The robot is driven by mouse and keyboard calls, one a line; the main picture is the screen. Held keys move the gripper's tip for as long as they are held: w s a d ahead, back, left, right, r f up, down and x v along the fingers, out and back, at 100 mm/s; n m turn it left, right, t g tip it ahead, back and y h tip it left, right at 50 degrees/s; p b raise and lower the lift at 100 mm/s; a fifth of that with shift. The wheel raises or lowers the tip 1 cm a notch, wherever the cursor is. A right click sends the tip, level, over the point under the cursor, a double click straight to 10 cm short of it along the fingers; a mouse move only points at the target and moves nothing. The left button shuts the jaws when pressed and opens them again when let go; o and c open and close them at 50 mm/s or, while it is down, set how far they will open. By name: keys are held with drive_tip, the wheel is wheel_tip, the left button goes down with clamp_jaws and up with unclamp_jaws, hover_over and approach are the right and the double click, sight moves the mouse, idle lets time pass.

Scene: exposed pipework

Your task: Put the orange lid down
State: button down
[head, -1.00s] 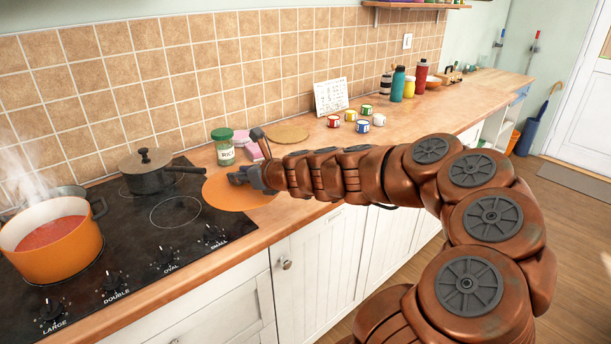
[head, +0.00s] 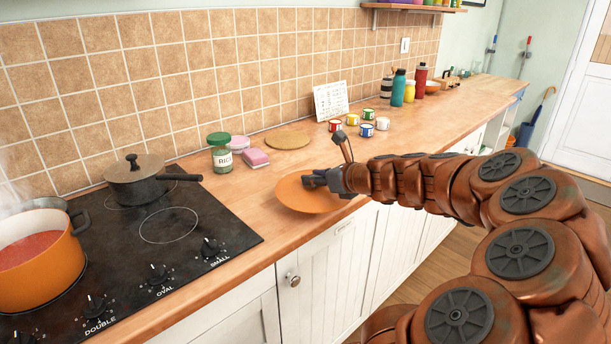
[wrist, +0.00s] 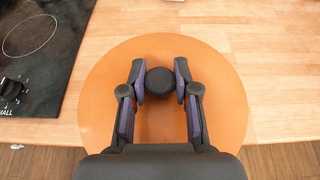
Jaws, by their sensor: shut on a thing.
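The orange lid (head: 304,199) is a flat disc over the front part of the wooden counter, just right of the stove. In the wrist view the lid (wrist: 100,90) lies below my gripper (wrist: 160,84), whose fingers are shut on its dark round knob (wrist: 160,82) from both sides. In the head view my gripper (head: 316,180) reaches in from the right and hides the knob. The lid's near edge extends past the counter's front edge in the wrist view. I cannot tell whether the lid touches the counter.
An uncovered orange pot (head: 40,265) with red contents steams on the stove (head: 170,260). A dark lidded saucepan (head: 140,185) stands behind. A rice jar (head: 221,155), pink sponge (head: 256,158) and round board (head: 287,140) are behind the lid. Several small mugs (head: 367,129) stand farther right.

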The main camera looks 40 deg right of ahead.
drive_tip(key=w+d, duration=0.3)
drive_tip(key=w, duration=0.1)
drive_tip(key=w+d+f, duration=0.1)
drive_tip(key=w+d, duration=0.2)
drive_tip(key=w, duration=0.1)
drive_tip(key=w+d+p, duration=0.1)
drive_tip(key=w+d, duration=0.2)
drive_tip(key=shift+w+d+f, duration=0.25)
drive_tip(key=shift+w+d, duration=0.05)
drive_tip(key=shift+w, duration=0.1)
drive_tip(key=shift+f, duration=1.7)
drive_tip(key=shift+f, duration=0.1)
drive_tip(key=c, duration=0.9)
unclamp_jaws()
drive_tip(key=shift+o, duration=0.2)
drive_tip(key=shift+s, duration=0.1)
drive_tip(key=v, duration=1.2)
